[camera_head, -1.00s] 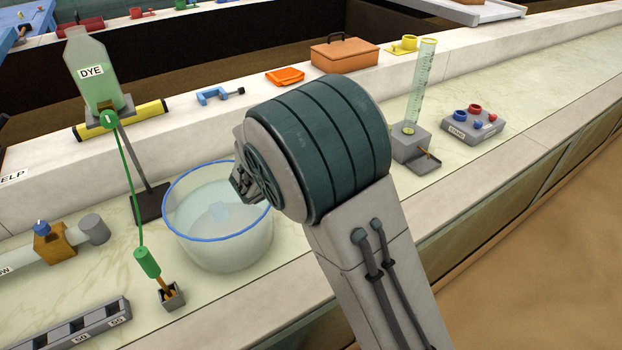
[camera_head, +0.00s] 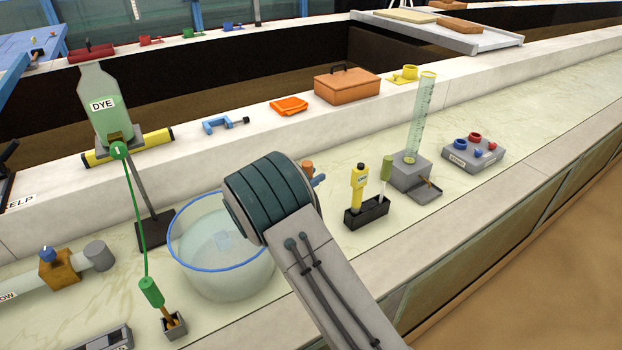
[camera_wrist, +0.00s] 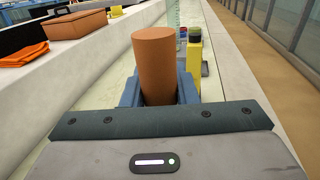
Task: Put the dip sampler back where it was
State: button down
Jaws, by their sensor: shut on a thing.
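My gripper (camera_wrist: 158,98) is shut on an upright orange-brown cylinder, taken to be the dip sampler's handle (camera_wrist: 156,55). Blue-grey fingers flank it in the wrist view; its lower part is hidden. In the head view my arm's wrist covers most of the gripper, and only the handle's top (camera_head: 307,166) and a bit of blue finger show beyond it. The gripper is to the right of the glass bowl (camera_head: 222,270) and left of a black holder (camera_head: 367,216). This holder carries a yellow meter (camera_head: 357,182) and a green-capped stick (camera_head: 387,168).
A measuring cylinder (camera_head: 421,115) on a grey block stands right of the holder, with a grey knob box (camera_head: 473,153) beyond. An orange toolbox (camera_head: 346,86) sits on the back ledge.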

jog(key=shift+f, duration=0.55)
jog(key=shift+f, duration=0.15)
jog(key=c, duration=1.1)
grip_release()
jog(key=shift+c, duration=0.2)
